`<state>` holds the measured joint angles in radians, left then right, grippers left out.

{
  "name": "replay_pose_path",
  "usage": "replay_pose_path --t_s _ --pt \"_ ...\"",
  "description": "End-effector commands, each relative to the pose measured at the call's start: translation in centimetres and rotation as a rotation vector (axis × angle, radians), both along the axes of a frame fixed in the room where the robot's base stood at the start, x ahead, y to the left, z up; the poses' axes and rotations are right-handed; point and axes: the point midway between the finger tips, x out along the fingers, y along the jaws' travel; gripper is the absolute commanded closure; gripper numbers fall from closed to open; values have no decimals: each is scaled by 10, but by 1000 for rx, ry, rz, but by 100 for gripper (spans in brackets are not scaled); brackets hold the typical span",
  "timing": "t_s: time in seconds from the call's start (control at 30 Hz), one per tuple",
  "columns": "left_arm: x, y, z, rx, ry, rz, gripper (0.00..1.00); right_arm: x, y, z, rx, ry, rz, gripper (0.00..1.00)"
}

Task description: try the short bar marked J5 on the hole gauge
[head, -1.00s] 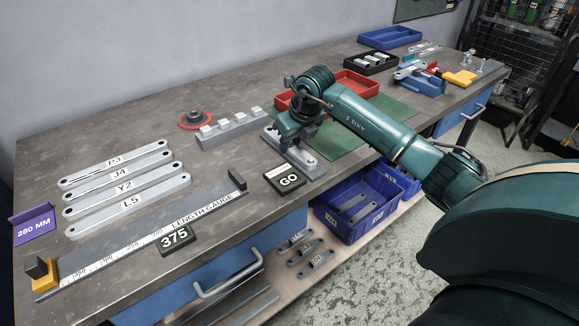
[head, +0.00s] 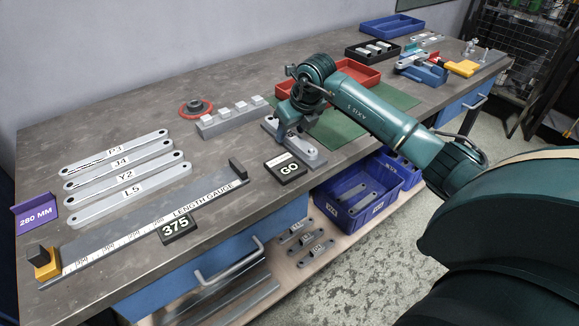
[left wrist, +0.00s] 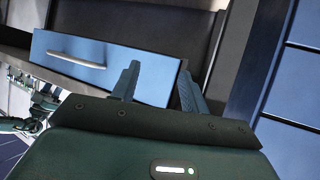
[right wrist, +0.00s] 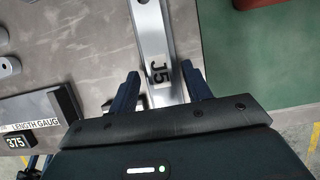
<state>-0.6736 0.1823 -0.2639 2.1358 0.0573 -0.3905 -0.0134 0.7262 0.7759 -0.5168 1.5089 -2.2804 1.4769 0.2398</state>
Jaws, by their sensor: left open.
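The short bar marked J5 (right wrist: 160,60) lies lengthwise between the fingers of my right gripper (right wrist: 160,70) in the right wrist view. The fingers stand apart, with a narrow gap seen beside the bar. In the head view my right gripper (head: 286,128) is low over the grey hole gauge (head: 314,158), behind the GO sign (head: 286,167). My arm hides part of the gauge, and I cannot tell how the bar sits on its pins. My left gripper (left wrist: 158,66) is open and empty, facing a blue drawer.
Long bars (head: 128,190) and the length gauge (head: 150,232) lie at left. A grey block with pale pieces (head: 232,118) and a red ring fixture (head: 196,108) stand behind. A green mat (head: 345,130) and red tray (head: 360,74) lie beyond. A blue bin (head: 340,212) is on the lower shelf.

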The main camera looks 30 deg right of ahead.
Motion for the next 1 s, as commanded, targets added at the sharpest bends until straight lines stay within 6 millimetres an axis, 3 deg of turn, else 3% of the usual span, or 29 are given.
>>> replay_pose_path --t_s 0.37,0.43,0.8,1.0 --pt "0 -1 0 -11 4 1 55 0 0 -1 0 3 0 46" --pt "1 -2 9 -49 -1 15 55 -1 0 1 -1 1 0 46" --pt "2 -2 8 -50 -6 16 55 -32 -3 78 -3 -3 1 46" --pt "2 -2 7 -52 -5 16 55 -45 -4 109 -1 -2 0 46"
